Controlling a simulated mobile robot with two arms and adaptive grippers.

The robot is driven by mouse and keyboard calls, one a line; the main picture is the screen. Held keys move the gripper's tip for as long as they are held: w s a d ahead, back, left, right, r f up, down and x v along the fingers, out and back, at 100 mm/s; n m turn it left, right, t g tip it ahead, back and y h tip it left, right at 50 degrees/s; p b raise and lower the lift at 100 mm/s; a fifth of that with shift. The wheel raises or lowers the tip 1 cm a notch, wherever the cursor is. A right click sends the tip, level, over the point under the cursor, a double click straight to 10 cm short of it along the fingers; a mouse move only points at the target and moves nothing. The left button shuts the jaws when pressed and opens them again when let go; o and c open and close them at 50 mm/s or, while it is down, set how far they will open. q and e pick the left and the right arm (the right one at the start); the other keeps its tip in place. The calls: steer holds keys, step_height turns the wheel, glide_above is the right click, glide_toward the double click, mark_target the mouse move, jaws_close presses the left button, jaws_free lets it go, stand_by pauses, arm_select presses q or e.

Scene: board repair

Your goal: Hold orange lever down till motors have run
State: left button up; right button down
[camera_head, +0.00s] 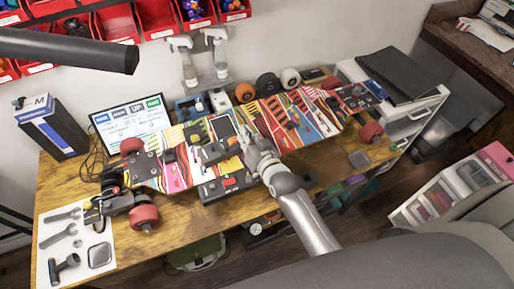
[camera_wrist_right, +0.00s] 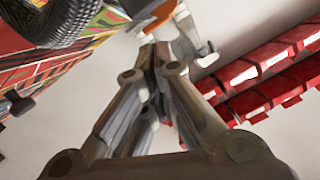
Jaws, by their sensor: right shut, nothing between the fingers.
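A black control box (camera_head: 212,194) sits at the front edge of the wooden table. A small orange-red part (camera_head: 229,183) shows on its top; I cannot tell whether it is the lever or whether it is pressed. A colourful long skateboard (camera_head: 292,118) lies behind the box, with red wheels at its ends. My right gripper (camera_head: 244,134) reaches over the board, beyond the orange-red part and apart from it. Its fingers (camera_wrist_right: 153,82) are together and empty in the right wrist view. My left gripper is out of view; only a dark arm link shows at upper left.
A monitor (camera_head: 128,122) and a dark blue box (camera_head: 50,128) stand at the left. Spray bottles (camera_head: 187,68) and loose wheels (camera_head: 268,84) stand behind the board. Tools lie on a white mat (camera_head: 50,215). Red bins (camera_head: 116,23) hang on the wall.

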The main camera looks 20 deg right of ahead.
arm_select(q)
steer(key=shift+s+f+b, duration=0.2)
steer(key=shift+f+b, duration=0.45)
steer(key=shift+b, duration=0.5)
arm_select(e)
steer(key=a+r+v, duration=0.1)
steer(key=v, duration=0.9)
steer(key=shift+r, duration=0.45)
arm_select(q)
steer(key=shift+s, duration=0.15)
arm_select(e)
steer(key=shift+d, duration=0.1)
steer(key=shift+s, duration=0.1)
